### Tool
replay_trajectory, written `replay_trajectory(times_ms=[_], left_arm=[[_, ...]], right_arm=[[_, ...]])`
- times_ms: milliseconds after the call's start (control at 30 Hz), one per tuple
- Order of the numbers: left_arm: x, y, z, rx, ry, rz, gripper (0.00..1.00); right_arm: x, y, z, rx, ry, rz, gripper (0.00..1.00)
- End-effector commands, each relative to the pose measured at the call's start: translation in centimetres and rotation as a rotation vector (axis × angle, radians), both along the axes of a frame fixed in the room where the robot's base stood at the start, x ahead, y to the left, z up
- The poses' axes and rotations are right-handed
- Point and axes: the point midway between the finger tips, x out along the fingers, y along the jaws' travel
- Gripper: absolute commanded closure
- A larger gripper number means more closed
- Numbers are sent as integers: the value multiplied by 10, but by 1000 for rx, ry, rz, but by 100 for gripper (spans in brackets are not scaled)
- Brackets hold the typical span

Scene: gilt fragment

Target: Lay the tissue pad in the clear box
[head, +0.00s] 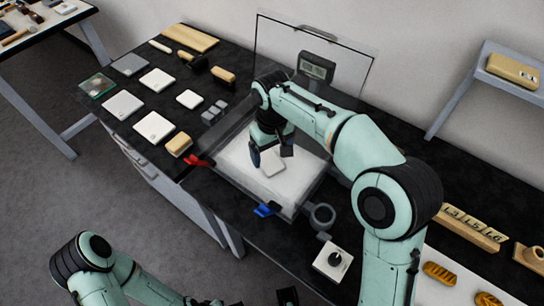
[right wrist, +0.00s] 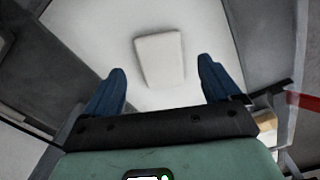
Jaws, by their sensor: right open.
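The pale, square tissue pad (head: 273,163) lies flat on the white floor of the clear box (head: 235,176). The box stands open, with a transparent panel upright at its back. My right gripper (head: 270,154) is inside the box, just above the pad, open. In the right wrist view the pad (right wrist: 160,60) lies beyond and between the blue fingertips (right wrist: 162,70), with a gap on both sides and nothing gripped. My left arm is at the bottom left of the head view; its gripper is cut off at the bottom edge, so its jaws cannot be read.
A red clip (head: 198,161) and a blue clip (head: 267,209) sit at the box's front. A small display (head: 317,66) stands at its back. Several white tiles (head: 154,126), a wooden block (head: 179,144) and brushes lie left. A grey ring (head: 322,216) stands close to the right.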

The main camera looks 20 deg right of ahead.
Motion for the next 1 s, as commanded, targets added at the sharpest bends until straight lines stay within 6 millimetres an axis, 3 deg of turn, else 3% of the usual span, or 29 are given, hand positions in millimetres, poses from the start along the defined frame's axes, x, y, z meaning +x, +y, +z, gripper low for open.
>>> replay_trajectory(times_ms=[33, 200, 400, 1000], left_arm=[[1, 0, 5, 0, -2, 0, 57], [4, 0, 13, -1, -5, 0, 57], [6, 0, 19, 0, -8, 0, 57], [6, 0, 19, 0, -8, 0, 57]], right_arm=[[1, 0, 16, 2, -6, 0, 10], [1, 0, 51, 1, -5, 1, 10], [1, 0, 76, 1, -2, 1, 10], [0, 0, 81, 0, 0, 0, 10]])
